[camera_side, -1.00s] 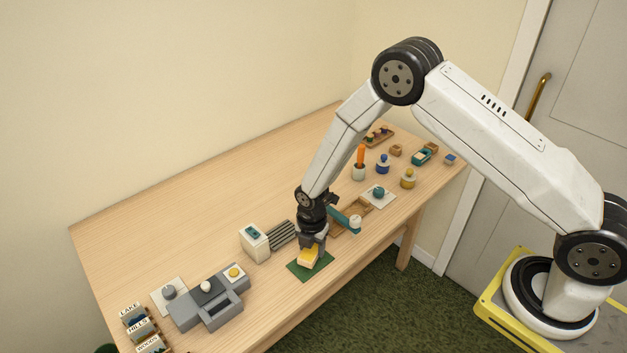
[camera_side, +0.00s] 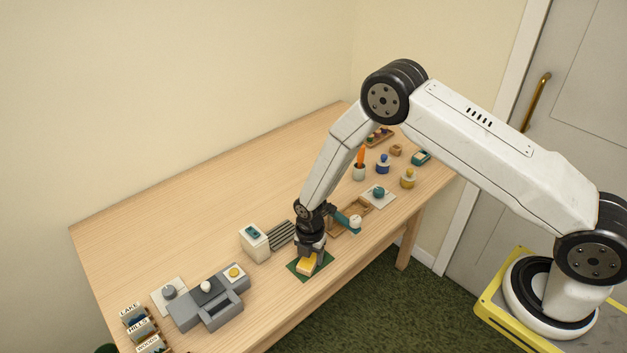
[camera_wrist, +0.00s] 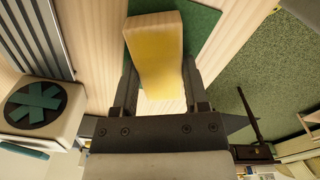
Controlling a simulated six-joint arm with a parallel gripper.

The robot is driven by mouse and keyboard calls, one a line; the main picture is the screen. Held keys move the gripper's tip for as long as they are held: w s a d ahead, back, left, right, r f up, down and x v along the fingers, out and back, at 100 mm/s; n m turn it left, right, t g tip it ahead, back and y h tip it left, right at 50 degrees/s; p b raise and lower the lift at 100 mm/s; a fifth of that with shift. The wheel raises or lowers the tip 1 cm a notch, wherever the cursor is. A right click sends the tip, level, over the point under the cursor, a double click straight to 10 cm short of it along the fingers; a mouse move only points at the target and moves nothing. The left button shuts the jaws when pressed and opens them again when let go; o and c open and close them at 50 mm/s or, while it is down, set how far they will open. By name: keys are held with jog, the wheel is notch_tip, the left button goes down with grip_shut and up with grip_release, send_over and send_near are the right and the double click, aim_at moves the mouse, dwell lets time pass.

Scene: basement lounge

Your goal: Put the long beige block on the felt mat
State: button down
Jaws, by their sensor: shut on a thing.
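The long beige block, yellowish in these views, (camera_side: 307,264) is between the fingers of my gripper (camera_side: 312,256). My gripper is shut on it. The green felt mat (camera_side: 325,266) lies on the table near its front edge, under the block. In the wrist view the block (camera_wrist: 155,50) spans the gap between the two fingers (camera_wrist: 160,90), and part of the mat (camera_wrist: 200,30) shows beyond it. Whether the block touches the mat is hard to tell.
A white box with a teal top (camera_side: 254,243) and a grey slatted rack (camera_side: 281,236) stand just left of my gripper. A wooden tray (camera_side: 344,220) lies to the right. A grey stepped holder (camera_side: 210,300) is further left. The back of the table is clear.

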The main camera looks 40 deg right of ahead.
jog(key=shift+c, duration=0.5)
grip_release()
notch_tip(320, 180, up, 12)
dwell(0.6)
jog(key=shift+r, duration=0.15)
dwell(0.3)
